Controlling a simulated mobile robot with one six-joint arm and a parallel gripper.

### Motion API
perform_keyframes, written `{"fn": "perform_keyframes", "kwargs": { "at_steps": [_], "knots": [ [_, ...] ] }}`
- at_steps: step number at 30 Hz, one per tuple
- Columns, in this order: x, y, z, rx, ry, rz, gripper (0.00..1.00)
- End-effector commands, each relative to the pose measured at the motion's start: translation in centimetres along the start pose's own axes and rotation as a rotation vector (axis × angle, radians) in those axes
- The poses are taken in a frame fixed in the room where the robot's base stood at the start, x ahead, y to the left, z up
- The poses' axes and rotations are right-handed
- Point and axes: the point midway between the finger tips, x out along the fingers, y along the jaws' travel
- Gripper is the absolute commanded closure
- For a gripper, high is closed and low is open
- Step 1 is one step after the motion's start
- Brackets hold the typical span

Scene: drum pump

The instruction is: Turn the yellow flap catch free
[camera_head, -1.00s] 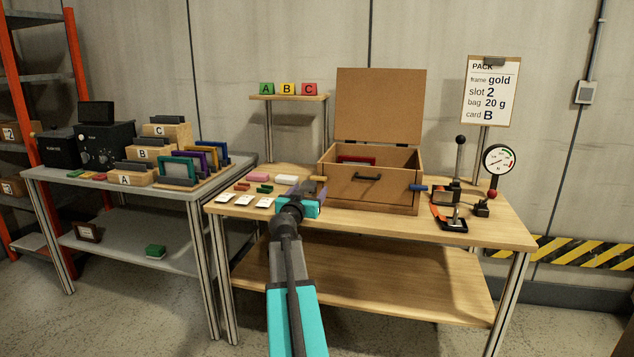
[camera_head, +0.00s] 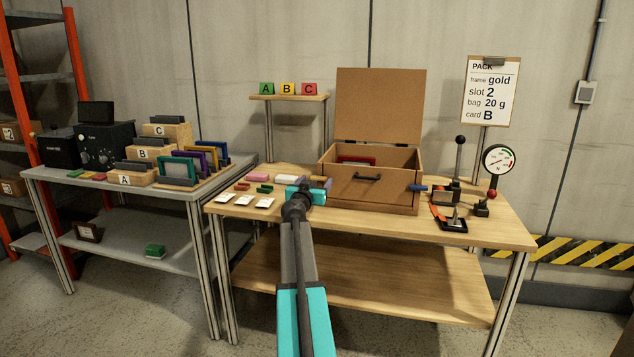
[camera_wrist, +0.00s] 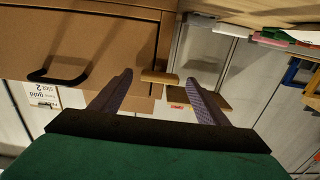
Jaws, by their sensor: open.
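The yellow flap catch (camera_head: 319,178) is a small tan-yellow bar at the left side of the brown box (camera_head: 360,192). In the wrist view the catch (camera_wrist: 160,78) lies crosswise between my fingertips, near the box's edge. My gripper (camera_wrist: 159,88) is open, with one finger on either side of the catch and a visible gap to each. I cannot tell how deep the catch sits between the fingers. In the head view my gripper (camera_head: 318,188) is at the box's left front corner and partly covers that area.
The box lid stands open, and a dark handle (camera_head: 367,177) is on its front. A blue knob (camera_head: 417,187) sticks out at its right. White cards (camera_head: 243,200) and coloured blocks lie left of my gripper. A clamp and gauge (camera_head: 498,160) stand at the right.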

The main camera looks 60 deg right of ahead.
Motion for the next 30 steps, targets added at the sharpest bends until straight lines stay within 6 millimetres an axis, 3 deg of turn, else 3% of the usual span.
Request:
{"fn": "perform_keyframes", "kwargs": {
  "at_steps": [6, 18, 25, 30],
  "knots": [
    [1.29, 0.00, 0.01, 0.000, 0.000, 0.000, 0.31],
    [1.46, 0.14, 0.03, 0.000, 0.000, 0.001, 0.31],
    [1.46, 0.15, 0.03, 0.000, 0.000, 0.002, 0.70],
    [1.46, 0.17, 0.04, -0.002, 0.000, 0.002, 0.72]
  ]
}}
